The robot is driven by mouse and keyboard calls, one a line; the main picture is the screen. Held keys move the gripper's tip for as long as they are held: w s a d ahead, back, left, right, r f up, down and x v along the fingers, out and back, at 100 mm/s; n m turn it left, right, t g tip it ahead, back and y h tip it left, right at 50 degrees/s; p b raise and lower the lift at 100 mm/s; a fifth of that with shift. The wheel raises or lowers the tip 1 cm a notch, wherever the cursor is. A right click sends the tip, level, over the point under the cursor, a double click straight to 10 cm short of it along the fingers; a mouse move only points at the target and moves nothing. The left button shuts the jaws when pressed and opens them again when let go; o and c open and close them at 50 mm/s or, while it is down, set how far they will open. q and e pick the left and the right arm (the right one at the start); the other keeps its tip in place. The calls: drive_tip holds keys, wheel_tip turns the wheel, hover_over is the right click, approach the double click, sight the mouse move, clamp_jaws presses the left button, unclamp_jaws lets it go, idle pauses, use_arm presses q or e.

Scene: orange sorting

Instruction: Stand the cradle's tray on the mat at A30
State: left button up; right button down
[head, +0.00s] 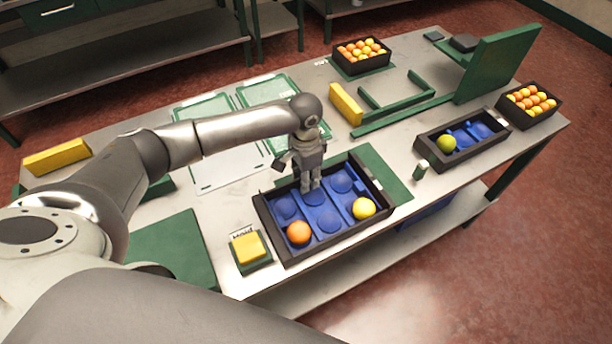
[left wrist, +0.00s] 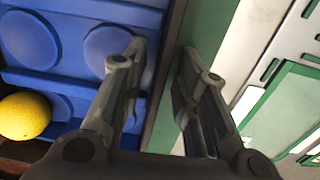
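A dark tray with a blue cupped insert (head: 262,213) stands near the table's front edge, partly over a green mat (head: 388,175). It holds an orange fruit (head: 298,232) and a yellow fruit (head: 364,208); other cups are empty. My left gripper (head: 312,186) points down at this tray's far side. In the left wrist view its fingers (left wrist: 162,58) are apart, with the tray's dark wall (left wrist: 166,85) between them, the blue insert left and green mat right. I cannot tell whether they touch the wall. I cannot read an A30 label or tell which tray is the cradle's. My right gripper is not in view.
Another dark tray (head: 428,152) with one yellow-green fruit stands right. Two fruit crates (head: 345,66) (head: 515,117), a green frame (head: 400,107) and an upright green panel (head: 500,60) stand farther back. A yellow pad (head: 248,247) is left of the near tray. Green-bordered mats (head: 225,168) behind are bare.

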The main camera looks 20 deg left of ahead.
use_arm(q)
drive_tip(key=shift+r, duration=0.1)
